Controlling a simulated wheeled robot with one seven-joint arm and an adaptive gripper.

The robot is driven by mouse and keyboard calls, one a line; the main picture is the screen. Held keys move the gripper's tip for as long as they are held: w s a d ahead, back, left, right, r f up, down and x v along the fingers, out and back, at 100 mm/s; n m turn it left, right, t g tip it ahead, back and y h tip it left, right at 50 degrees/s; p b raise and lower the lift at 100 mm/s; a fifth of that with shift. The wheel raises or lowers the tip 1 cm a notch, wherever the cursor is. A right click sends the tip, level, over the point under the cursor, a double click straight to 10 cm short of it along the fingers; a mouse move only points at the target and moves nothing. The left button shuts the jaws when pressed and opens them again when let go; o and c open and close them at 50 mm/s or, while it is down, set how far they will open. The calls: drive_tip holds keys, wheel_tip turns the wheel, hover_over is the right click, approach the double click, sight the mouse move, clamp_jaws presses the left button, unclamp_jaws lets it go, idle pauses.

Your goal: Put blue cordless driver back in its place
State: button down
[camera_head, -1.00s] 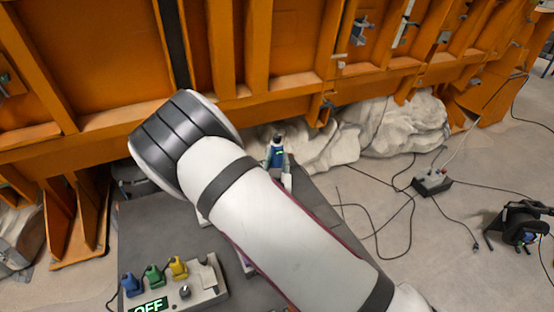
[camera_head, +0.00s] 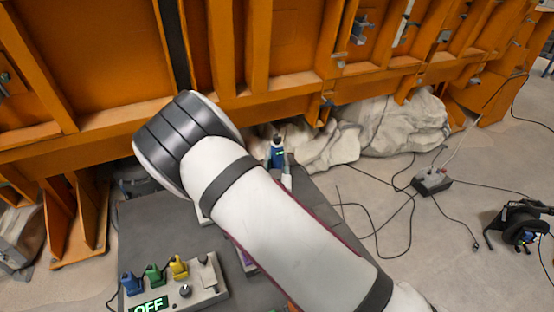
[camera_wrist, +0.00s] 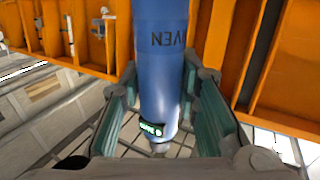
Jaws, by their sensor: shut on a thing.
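The blue cordless driver (camera_wrist: 160,70) is a blue cylinder with dark lettering and a small lit green display, upright between the fingers in the wrist view. My gripper (camera_wrist: 165,118) is shut on it, with teal pads on both sides. In the head view the driver (camera_head: 277,155) shows beyond my arm, dark at its top, near the far right edge of the grey surface. My white arm hides most of the gripper there. I cannot tell which spot is the driver's place.
A panel (camera_head: 207,291) with blue, green and yellow pieces, a knob and an OFF display sits on the grey surface (camera_head: 150,225). A power strip (camera_head: 432,182), cables and a black device (camera_head: 520,222) lie on the floor at right.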

drive_tip(key=shift+f+b, duration=1.15)
drive_tip(key=shift+f, duration=2.3)
idle(0.3)
drive_tip(key=c, duration=0.7)
unclamp_jaws()
drive_tip(key=shift+f, duration=0.1)
drive_tip(key=shift+r+p, duration=2.2)
drive_tip(key=shift+r, duration=1.85)
